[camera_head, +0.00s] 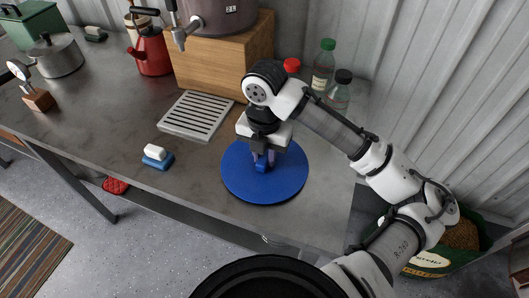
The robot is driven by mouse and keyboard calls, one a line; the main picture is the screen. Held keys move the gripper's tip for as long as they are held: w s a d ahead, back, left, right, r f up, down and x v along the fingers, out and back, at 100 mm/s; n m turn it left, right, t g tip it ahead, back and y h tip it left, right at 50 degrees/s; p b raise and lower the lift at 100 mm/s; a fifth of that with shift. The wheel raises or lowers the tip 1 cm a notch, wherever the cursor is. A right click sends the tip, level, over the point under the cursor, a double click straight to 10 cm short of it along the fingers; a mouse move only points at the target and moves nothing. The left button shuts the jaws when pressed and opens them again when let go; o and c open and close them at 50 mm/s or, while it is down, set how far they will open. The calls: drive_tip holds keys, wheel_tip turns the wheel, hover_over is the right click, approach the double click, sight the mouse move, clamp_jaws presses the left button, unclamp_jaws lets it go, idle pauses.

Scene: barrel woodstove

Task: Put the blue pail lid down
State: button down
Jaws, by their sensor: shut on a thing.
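The blue pail lid (284,187) is a flat round blue disc near the right front part of the grey counter (190,195). My gripper (264,162) points down over the middle of the lid and is shut on its small raised blue handle. The lid looks level and close to the counter top. I cannot tell whether it touches the counter or hangs just above it. The gripper body hides part of the lid's far edge.
A metal drip grate (197,116) and a wooden box (222,62) under a large urn (218,14) stand behind the lid. Bottles (323,66) stand at the back right. A blue-and-white brush (157,156) lies to the left. Bare counter lies between brush and lid.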

sight(265, 156)
drive_tip(key=shift+f, duration=0.1)
drive_tip(key=c, duration=1.2)
unclamp_jaws()
drive_tip(key=shift+c, duration=0.2)
wheel_tip(265, 156, up, 12)
drive_tip(key=b, duration=0.1)
